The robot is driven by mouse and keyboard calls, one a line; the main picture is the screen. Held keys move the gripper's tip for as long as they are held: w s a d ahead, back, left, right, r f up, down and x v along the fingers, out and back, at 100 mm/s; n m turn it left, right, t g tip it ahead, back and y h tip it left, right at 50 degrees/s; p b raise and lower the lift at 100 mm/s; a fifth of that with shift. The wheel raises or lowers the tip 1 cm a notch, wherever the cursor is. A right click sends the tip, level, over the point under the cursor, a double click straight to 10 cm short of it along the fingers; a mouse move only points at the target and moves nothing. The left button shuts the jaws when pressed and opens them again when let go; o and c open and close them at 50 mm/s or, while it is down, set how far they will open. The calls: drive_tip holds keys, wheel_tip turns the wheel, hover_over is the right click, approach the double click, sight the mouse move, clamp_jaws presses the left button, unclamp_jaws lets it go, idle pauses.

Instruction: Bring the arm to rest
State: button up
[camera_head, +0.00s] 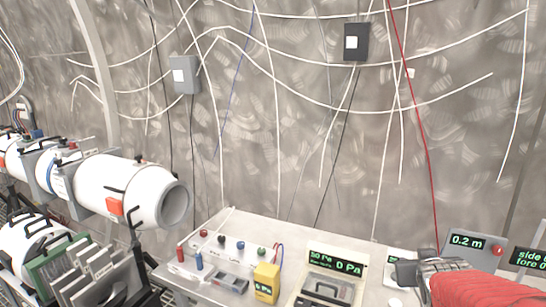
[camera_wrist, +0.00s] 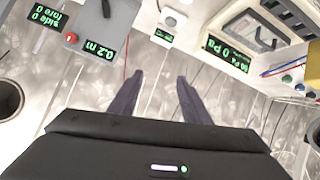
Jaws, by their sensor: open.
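My gripper (camera_wrist: 160,76) shows in the wrist view with its two dark fingers spread apart and nothing between them.
A grey box reading 0.2 m (camera_head: 475,248) stands close to my arm. A pressure meter (camera_head: 330,280), a yellow meter (camera_head: 265,284) and a panel of coloured terminals (camera_head: 235,246) sit left of it. White cylinders (camera_head: 125,190) are at left; cables hang on the wall.

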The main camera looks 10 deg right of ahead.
drive_tip(key=s+a+n+g+y, duration=0.1)
drive_tip(key=s+a+g+y, duration=0.1)
drive_tip(key=s+a, duration=0.6)
drive_tip(key=s+a+n+g+y, duration=0.1)
drive_tip(key=s+a+g+y, duration=0.1)
drive_tip(key=s+a, duration=0.7)
drive_tip(key=a+y, duration=0.1)
drive_tip(key=a, duration=0.7)
drive_tip(key=shift+s+a+f+n+g+y, duration=0.25)
drive_tip(key=shift+a+n+g+y, duration=0.05)
drive_tip(key=shift+a+n, duration=0.1)
drive_tip(key=shift+d, duration=0.1)
